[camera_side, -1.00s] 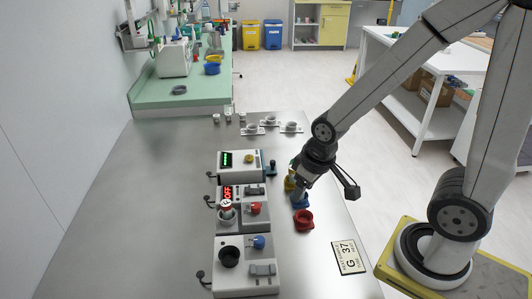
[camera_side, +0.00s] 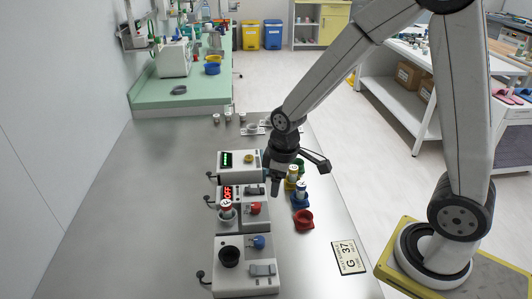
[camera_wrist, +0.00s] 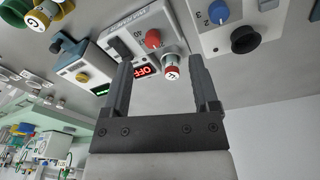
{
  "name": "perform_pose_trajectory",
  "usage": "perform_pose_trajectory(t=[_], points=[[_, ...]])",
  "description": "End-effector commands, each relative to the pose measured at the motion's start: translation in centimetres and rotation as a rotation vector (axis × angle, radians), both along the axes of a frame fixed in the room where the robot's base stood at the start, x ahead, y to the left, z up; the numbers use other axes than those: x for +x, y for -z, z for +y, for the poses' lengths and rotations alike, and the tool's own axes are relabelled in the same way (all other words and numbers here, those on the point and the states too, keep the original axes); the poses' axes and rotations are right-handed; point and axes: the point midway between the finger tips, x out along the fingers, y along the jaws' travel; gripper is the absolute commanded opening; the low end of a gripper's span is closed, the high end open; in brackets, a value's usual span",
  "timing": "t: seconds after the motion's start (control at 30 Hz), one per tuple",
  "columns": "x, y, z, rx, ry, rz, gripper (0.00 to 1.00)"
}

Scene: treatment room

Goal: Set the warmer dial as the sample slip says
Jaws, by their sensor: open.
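The sample slip (camera_side: 348,257) lies flat at the right front of the steel bench and reads "G 37". The middle device (camera_side: 256,222) has a red display (camera_wrist: 146,70) reading OFF and a red dial (camera_side: 254,208) with numbers around it. The red dial also shows in the wrist view (camera_wrist: 153,39). A red-capped vial (camera_side: 225,208) stands in this device's well. My gripper (camera_side: 272,190) is open and empty, above the bench just right of the devices. In the wrist view its fingers frame the display and the red-capped vial.
A device with a green display (camera_side: 226,159) and yellow knob stands behind; one with a blue knob (camera_side: 259,242) and black well stands in front. Right of the devices are red (camera_side: 303,220), blue (camera_side: 300,203) and yellow holders, some with vials. The left bench is clear.

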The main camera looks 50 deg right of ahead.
Motion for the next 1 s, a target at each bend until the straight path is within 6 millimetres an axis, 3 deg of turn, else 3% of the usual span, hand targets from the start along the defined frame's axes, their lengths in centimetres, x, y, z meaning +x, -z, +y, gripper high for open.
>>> perform_pose_trajectory(t=[0.2, 0.4, 1.0], points=[[4.1, 2.2, 0.1, -0.015, -0.261, 0.072, 0.77], [6.5, 3.9, 0.1, -0.015, -0.442, 0.115, 0.77], [7.2, 5.4, 0.2, -0.013, -0.514, 0.13, 0.77]])
